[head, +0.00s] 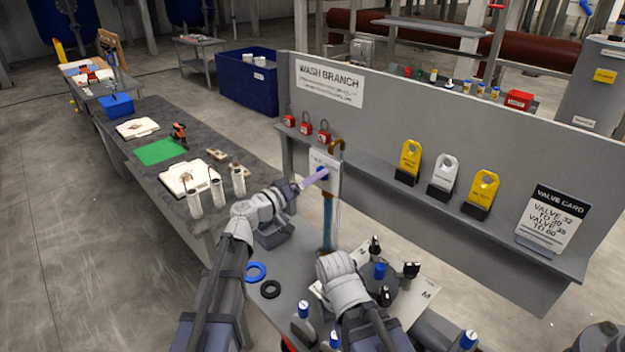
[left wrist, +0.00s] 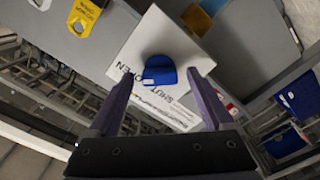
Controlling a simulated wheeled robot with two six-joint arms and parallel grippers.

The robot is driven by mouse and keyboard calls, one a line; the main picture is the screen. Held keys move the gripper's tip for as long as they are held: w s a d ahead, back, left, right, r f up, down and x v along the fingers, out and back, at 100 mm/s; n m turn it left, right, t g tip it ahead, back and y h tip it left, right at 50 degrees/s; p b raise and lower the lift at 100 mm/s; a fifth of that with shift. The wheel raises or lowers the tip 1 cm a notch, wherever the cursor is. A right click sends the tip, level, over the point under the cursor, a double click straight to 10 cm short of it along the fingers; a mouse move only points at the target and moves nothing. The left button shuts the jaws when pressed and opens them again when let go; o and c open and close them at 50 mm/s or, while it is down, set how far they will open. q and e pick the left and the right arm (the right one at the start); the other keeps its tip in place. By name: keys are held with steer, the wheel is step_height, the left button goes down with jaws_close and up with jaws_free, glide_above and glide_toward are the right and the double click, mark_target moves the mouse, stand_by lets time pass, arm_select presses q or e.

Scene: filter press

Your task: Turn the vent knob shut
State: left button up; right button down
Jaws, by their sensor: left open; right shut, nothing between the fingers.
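The blue vent knob (head: 324,172) sits on a white plate (head: 325,158) on the pipe at the end of the grey board. In the left wrist view the knob (left wrist: 160,74) has a white mark, and its plate (left wrist: 180,42) bears the words SHUT and OPEN. My left gripper (head: 313,179) is open, its purple fingers pointing at the knob. In the left wrist view the knob shows between and just ahead of the fingertips (left wrist: 159,80); I cannot tell if they touch it. My right wrist (head: 340,280) is low over the near bench; its fingers are hidden behind it.
The board's shelf (head: 400,184) holds red padlocks (head: 306,124), yellow and white tags (head: 410,161) and a valve card (head: 551,220). Blue (head: 256,271) and black (head: 271,289) rings lie on the near bench. Several small valves stand around my right wrist. White cylinders (head: 216,192) stand on the left bench.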

arm_select(q)
jaws_close()
stand_by(0.8)
steer(key=shift+n, duration=8.9)
